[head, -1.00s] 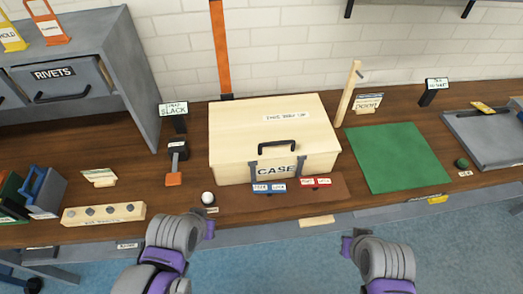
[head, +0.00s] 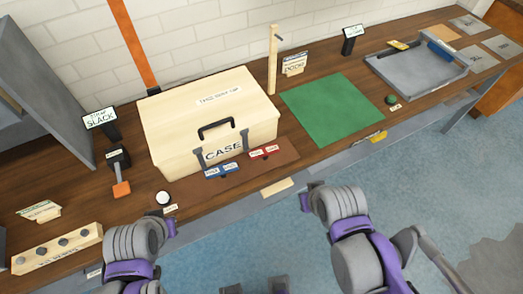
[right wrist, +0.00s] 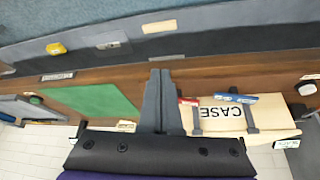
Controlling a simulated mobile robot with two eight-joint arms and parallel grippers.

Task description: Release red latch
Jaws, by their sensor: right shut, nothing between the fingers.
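The pale wooden case (head: 205,115) stands closed on the bench, with a dark handle and two grey straps on its front. The red latch (head: 264,152) is at the foot of the right strap; the blue latch (head: 222,170) is at the left one. My right gripper (head: 306,197) is in front of the bench edge, apart from the red latch. In the right wrist view my right fingers (right wrist: 159,76) are shut and empty, with the red latch (right wrist: 188,101) beside them in the picture. My left gripper (head: 168,226) is near the bench's front edge; its jaws are unclear.
A green mat (head: 332,108) lies right of the case, with a wooden post (head: 273,60) behind. A grey tray (head: 415,78) is farther right. A white ball (head: 163,198) and a wooden block with knobs (head: 57,248) are at left. Blue floor is open at right.

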